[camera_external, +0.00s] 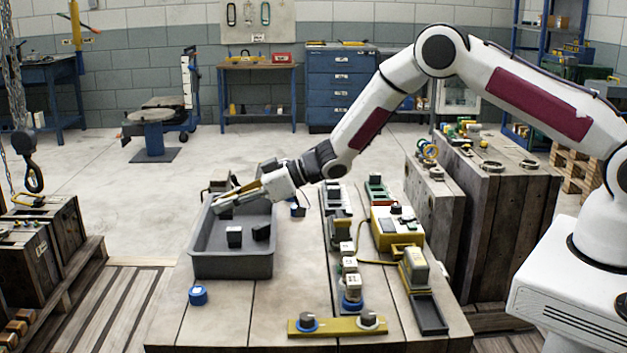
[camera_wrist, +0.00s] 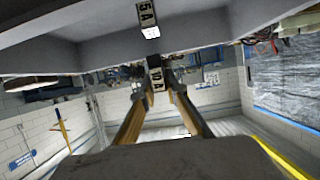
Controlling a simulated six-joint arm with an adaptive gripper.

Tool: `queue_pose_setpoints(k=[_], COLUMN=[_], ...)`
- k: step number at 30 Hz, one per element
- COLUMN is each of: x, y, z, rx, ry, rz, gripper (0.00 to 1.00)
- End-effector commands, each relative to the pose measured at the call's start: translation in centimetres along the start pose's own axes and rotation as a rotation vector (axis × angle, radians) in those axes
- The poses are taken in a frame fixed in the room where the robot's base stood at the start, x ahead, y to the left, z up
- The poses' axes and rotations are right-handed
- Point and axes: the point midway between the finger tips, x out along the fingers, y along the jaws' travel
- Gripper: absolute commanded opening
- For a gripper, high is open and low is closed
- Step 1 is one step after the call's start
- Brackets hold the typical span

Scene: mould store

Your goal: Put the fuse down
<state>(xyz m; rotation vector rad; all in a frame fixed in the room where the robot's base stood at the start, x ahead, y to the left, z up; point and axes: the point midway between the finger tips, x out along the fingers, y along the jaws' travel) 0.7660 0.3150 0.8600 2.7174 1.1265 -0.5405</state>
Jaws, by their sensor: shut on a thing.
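My gripper (camera_external: 232,194) is at the back left of the grey bin (camera_external: 232,268), reaching in low from the right and tilted. In the wrist view its two yellow-and-dark fingers (camera_wrist: 159,92) are shut on a small dark fuse (camera_wrist: 156,76) with a pale label that seems to read 10A. The held fuse is hard to make out in the outside view. Two dark blocks, likely fuses, lie apart inside the bin, one left (camera_external: 234,237) and one right (camera_external: 261,231). A block marked 5A (camera_wrist: 148,18) shows at the top of the wrist view, on a grey surface.
A blue round piece (camera_external: 198,295) stands on the table in front of the bin. To the right are stacked light blocks (camera_external: 350,275), a yellow box (camera_external: 397,228) and a yellow bar with two knobs (camera_external: 338,327). The table's front left is mostly clear.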

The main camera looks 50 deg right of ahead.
Motion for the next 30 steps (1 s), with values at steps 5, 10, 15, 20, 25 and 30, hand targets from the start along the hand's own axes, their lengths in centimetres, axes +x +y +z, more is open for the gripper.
queue_pose_setpoints(k=[5, 10, 15, 20, 25, 30], x=[0.7, 0.8, 0.8, 0.9, 0.9, 0.9], y=[0.0, 0.0, 0.0, 0.0, 0.0, 0.0], z=[1.6, 2.0, 2.0, 2.2, 2.3, 2.3], rx=[0.002, 0.000, 0.001, 0.001, 0.001, 0.001], ry=[-0.001, 0.000, 0.000, -0.001, -0.001, -0.001], rz=[0.000, 0.001, 0.001, 0.001, 0.001, 0.001], gripper=[0.00, 0.00, 0.00, 0.00, 0.30, 0.30])
